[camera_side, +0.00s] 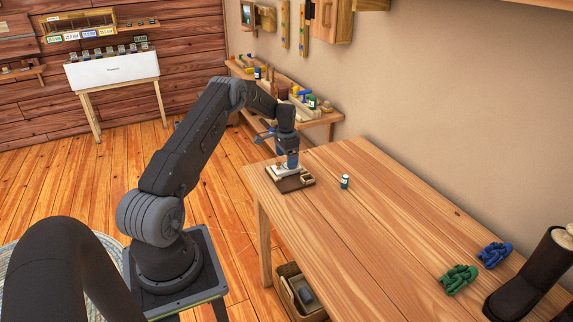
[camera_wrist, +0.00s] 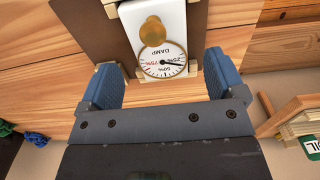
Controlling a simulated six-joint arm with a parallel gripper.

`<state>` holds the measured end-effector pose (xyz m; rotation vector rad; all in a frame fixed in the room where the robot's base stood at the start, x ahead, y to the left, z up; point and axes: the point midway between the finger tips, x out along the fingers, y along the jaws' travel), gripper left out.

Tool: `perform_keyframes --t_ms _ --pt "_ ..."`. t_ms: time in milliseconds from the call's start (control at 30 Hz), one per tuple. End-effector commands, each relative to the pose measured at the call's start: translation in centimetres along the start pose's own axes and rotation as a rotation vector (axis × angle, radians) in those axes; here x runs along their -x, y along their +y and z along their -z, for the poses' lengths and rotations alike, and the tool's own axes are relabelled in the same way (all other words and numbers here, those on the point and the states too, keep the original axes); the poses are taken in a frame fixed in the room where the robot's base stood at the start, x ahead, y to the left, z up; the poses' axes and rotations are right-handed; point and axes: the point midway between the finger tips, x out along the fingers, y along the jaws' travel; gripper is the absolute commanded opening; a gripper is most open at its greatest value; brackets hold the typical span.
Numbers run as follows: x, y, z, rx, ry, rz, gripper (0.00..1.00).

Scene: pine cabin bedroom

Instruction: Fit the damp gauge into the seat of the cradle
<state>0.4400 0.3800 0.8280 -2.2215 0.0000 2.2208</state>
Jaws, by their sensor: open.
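The damp gauge (camera_wrist: 160,58) is a white block with a brass knob and a round dial marked DAMP. In the wrist view it lies at top centre, over the cradle (camera_wrist: 92,28), a dark brown board with small pale wood blocks around the gauge's edges. I cannot tell whether it is fully down in the seat. In the side view the cradle (camera_side: 295,185) is at the table's far left corner, with the white gauge (camera_side: 284,170) on it. My gripper (camera_wrist: 160,62) is open, its blue fingers on either side of the dial end, apart from it. My gripper (camera_side: 291,161) partly hides the gauge in the side view.
A small green-and-white bottle (camera_side: 345,182) stands right of the cradle. Green (camera_side: 459,279) and blue (camera_side: 494,254) knotted items and a dark boot (camera_side: 535,280) are at the table's near right. The middle of the table (camera_side: 400,215) is clear. A cluttered shelf (camera_side: 325,117) runs along the wall behind.

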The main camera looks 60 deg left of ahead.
Motion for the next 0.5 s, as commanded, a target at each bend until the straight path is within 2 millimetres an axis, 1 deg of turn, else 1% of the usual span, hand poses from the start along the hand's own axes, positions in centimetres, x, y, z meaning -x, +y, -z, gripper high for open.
perform_keyframes --t_ms 33,200,300,400,500 --pt "1.3 -0.1 0.1 0.000 0.003 0.003 0.89" --pt "4.9 -0.1 0.1 0.000 0.003 0.003 0.89" --pt "6.6 0.0 0.0 0.000 0.002 0.002 0.89" --pt "7.8 0.0 0.0 0.000 0.001 0.001 0.89" --pt "8.6 0.0 0.0 0.000 0.001 0.001 0.89"
